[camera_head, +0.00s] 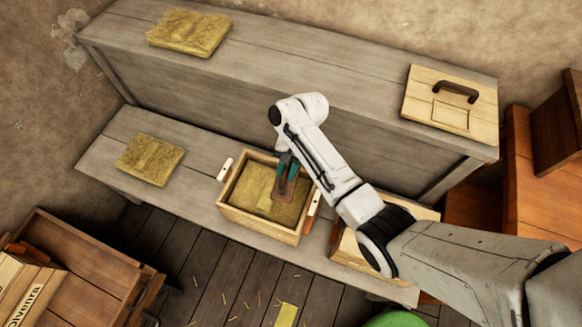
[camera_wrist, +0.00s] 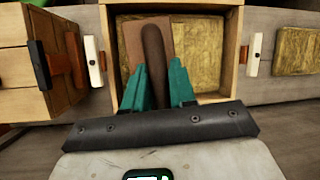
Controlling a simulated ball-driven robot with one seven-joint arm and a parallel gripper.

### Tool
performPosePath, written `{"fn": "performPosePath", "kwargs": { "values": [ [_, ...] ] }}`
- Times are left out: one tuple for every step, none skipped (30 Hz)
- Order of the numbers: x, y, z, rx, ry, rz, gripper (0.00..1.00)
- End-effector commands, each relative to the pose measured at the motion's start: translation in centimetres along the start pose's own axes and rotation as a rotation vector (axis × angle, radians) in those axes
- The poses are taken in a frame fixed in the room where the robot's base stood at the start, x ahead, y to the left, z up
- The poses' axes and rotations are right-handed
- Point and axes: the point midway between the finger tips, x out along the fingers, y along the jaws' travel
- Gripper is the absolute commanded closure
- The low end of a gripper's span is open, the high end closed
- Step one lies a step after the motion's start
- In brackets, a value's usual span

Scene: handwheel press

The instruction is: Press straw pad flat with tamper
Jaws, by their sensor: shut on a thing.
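My gripper (camera_head: 288,162) reaches down into the open wooden box (camera_head: 263,228) on the lower shelf. In the wrist view its teal fingers (camera_wrist: 156,88) are closed on the brown handle of the tamper (camera_wrist: 153,50). The tamper's flat reddish-brown plate (camera_head: 284,191) is over the yellow straw pad (camera_head: 247,190) inside the box, towards its back right. The straw also shows to the right of the tamper in the wrist view (camera_wrist: 205,50). I cannot tell whether the plate touches the straw. Part of the plate is hidden by the handle and fingers.
A loose straw pad (camera_head: 150,160) lies left on the lower shelf, another (camera_head: 189,32) on the upper ledge. A wooden lid with a dark handle (camera_head: 451,104) sits upper right. Another wooden box (camera_head: 345,250) stands close right of the open box.

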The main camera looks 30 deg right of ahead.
Motion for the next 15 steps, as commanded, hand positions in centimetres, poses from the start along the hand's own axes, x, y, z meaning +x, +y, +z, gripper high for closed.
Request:
{"fn": "performPosePath", "kwargs": {
  "values": [
    [0.1,0.2,0.1,0.032,0.005,-0.014,1.0],
    [0.3,0.5,0.0,0.05,0.009,-0.021,1.0],
    [0.4,0.7,-0.1,0.07,0.014,-0.03,1.0],
    [0.5,0.9,-0.2,0.081,0.017,-0.035,1.0],
    [0.6,1.0,-0.2,0.091,0.019,-0.039,1.0],
    [0.7,1.1,-0.3,0.102,0.023,-0.044,1.0],
    [0.8,1.2,-0.4,0.108,0.025,-0.047,1.0],
    [0.8,1.3,-0.4,0.112,0.026,-0.048,1.0],
    [0.9,1.4,-0.5,0.115,0.027,-0.049,1.0],
    [1.0,1.4,-0.5,0.116,0.027,-0.05,1.0],
    [1.1,1.4,-0.6,0.116,0.027,-0.05,1.0],
    [1.3,1.4,-0.6,0.116,0.027,-0.05,1.0],
    [1.4,1.5,-0.7,0.116,0.027,-0.05,1.0],
    [1.6,1.5,-0.7,0.116,0.027,-0.05,1.0],
    [1.8,1.6,-0.8,0.115,0.026,-0.05,1.0]
  ]
}}
